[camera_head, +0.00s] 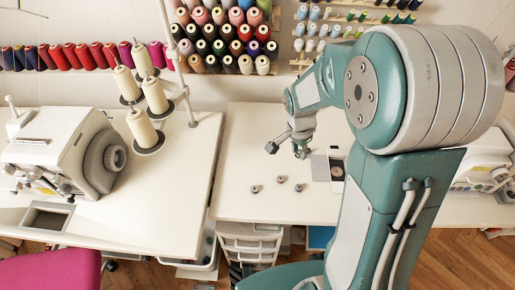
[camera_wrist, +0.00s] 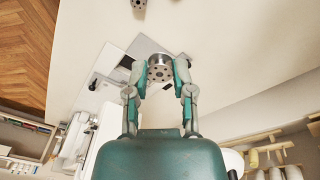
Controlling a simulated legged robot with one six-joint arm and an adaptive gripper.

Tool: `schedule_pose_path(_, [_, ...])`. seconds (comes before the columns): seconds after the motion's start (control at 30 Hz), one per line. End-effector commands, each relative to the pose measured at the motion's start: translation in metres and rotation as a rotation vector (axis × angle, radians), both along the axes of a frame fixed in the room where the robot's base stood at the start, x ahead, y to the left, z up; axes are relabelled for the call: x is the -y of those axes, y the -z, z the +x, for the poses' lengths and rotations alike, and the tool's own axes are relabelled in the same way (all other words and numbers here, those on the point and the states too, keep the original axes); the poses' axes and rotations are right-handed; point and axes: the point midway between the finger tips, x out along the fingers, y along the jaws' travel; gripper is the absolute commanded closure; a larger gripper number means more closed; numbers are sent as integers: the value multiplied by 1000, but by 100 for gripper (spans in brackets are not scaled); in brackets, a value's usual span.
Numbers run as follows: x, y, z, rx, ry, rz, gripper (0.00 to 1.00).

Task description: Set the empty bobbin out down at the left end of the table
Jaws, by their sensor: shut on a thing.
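My gripper (camera_head: 287,147) is over the white table (camera_head: 245,140), a little behind the loose bobbins. In the wrist view my gripper (camera_wrist: 160,75) is shut on a grey metal bobbin (camera_wrist: 159,70) with holes in its face and no thread showing. In the head view the held bobbin is too small to make out between the fingers. Three small metal bobbins lie on the table: one at the left (camera_head: 254,188), one in the middle (camera_head: 281,179) and one at the right (camera_head: 299,187).
A grey plate (camera_head: 320,168) and a white-and-black item (camera_head: 337,170) lie right of the bobbins. Left, a separate table carries a sewing machine (camera_head: 65,150) and thread cones (camera_head: 142,127). Thread racks (camera_head: 225,35) line the wall. The table's left end is clear.

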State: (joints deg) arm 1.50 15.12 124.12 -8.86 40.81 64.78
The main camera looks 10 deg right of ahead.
Motion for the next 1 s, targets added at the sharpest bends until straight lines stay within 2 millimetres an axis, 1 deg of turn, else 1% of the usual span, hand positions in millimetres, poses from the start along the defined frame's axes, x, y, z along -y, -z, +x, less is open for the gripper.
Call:
schedule_pose_path(0.07, [-4, 3, 2, 0, 3, -3, 88])
schedule_pose_path(0.17, [-10, 11, 17, -2, 3, -7, 88])
schedule_pose_path(0.3, [-17, 23, 45, -2, 1, -9, 88])
schedule_pose_path(0.53, [-20, 44, 91, -2, 1, -7, 88])
schedule_pose_path(0.7, [-21, 72, 112, -3, 1, -5, 89])
schedule_pose_path(0.8, [-24, 86, 123, -2, 2, -6, 89])
schedule_pose_path(1.0, [-27, 97, 133, -1, 2, -8, 89])
